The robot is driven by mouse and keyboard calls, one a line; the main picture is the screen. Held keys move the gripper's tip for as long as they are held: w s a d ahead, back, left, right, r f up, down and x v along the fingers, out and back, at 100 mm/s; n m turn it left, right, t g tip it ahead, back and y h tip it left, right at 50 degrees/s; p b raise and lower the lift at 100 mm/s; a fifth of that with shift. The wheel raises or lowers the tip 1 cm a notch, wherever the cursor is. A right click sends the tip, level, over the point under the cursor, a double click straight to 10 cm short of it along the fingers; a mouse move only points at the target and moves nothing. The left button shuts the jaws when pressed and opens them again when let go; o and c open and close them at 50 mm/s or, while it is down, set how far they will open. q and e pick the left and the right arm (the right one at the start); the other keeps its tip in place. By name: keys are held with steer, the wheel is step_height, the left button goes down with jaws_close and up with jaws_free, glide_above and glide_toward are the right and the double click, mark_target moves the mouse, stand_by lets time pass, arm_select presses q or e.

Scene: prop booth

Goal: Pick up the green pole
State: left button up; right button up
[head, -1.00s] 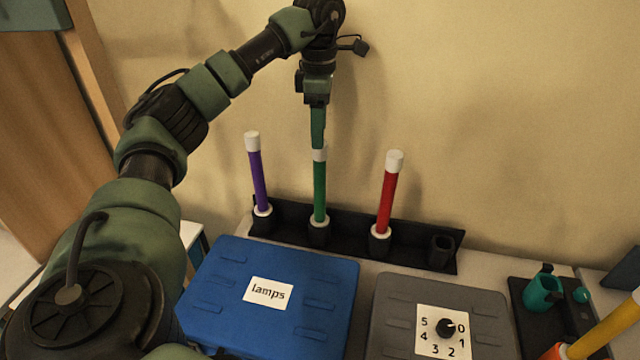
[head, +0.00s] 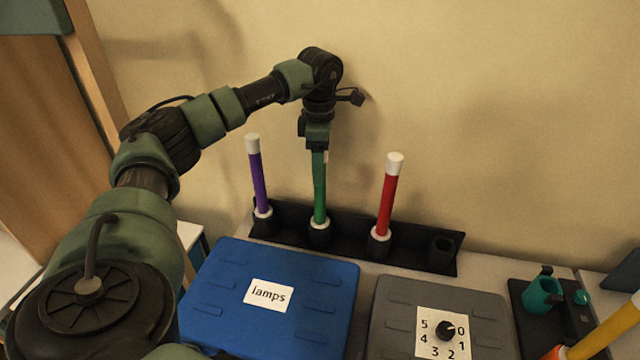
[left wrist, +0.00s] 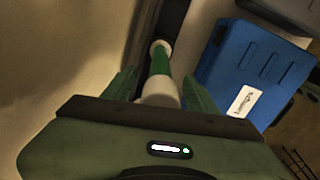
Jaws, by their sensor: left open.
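The green pole (head: 320,201) stands upright in a socket of the black rack (head: 346,237) by the wall. My left gripper (head: 319,172) points straight down over its top, with the fingers open. In the left wrist view, the pole (left wrist: 160,63) and its white cap (left wrist: 160,92) lie between the two open fingers (left wrist: 160,88). Contact between fingers and pole cannot be told. In the head view the fingers hide most of the pole's white cap. My right gripper is not in view.
A purple pole (head: 258,180) stands left of the green one and a red pole (head: 387,200) right; the rightmost socket (head: 442,248) is empty. A blue "lamps" case (head: 225,290) and a grey dial box (head: 395,293) sit in front. A teal holder (head: 541,293) is at right.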

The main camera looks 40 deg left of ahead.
arm_select(q)
jaws_close()
stand_by(1.4)
